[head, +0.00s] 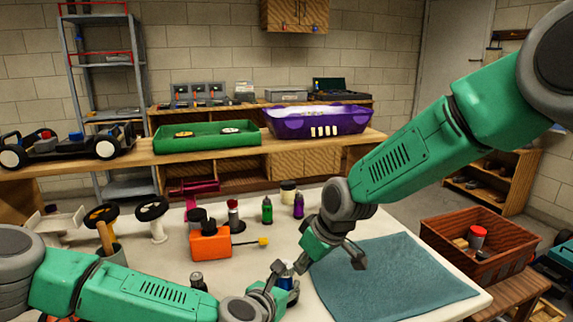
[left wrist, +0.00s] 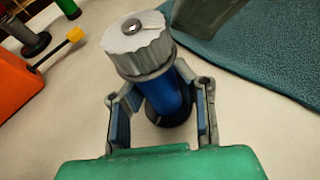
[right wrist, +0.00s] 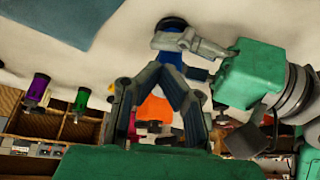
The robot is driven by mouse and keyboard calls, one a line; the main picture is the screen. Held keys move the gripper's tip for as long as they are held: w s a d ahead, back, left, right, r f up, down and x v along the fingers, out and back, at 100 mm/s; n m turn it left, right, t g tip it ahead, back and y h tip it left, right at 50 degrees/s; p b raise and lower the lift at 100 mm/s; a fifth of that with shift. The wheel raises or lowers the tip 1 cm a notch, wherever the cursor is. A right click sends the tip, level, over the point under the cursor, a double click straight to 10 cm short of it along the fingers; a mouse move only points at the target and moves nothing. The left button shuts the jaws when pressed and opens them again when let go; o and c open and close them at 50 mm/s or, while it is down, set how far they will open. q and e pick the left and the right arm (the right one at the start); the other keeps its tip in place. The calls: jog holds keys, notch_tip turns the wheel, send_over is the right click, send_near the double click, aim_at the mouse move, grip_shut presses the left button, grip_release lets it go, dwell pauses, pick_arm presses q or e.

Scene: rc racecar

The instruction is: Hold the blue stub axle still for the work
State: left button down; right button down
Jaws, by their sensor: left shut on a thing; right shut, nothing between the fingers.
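The blue stub axle (left wrist: 170,97) stands upright on the pale table, between the two fingers of my left gripper (left wrist: 160,115). A grey ribbed cap with a pale top and a bolt head (left wrist: 132,27) sits on its upper end. In the head view the axle (head: 286,283) is mostly hidden by my left gripper (head: 278,279). In the right wrist view its blue body (right wrist: 170,58) shows behind the left fingers. My right gripper (right wrist: 158,72) is shut and empty, with its tips together. It hangs above and to the right of the axle in the head view.
A teal mat (head: 390,280) covers the table's right part. An orange block (head: 210,243) with a yellow-tipped rod stands left of the axle. A brown crate (head: 478,240) is at the right.

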jog(key=shift+w+a, duration=0.1)
jog(key=shift+a, duration=0.2)
pick_arm(q)
jog(key=shift+s+d, duration=0.1)
pick_arm(e)
jog(key=shift+s+a, duration=0.3)
jog(key=shift+s, duration=0.2)
jog(key=shift+s+a+r, duration=0.1)
jog(key=shift+s+a, duration=0.3)
jog(key=shift+a, duration=0.15)
dwell(0.6)
notch_tip(320, 180, up, 6)
jog(key=shift+d, duration=0.2)
dwell(0.6)
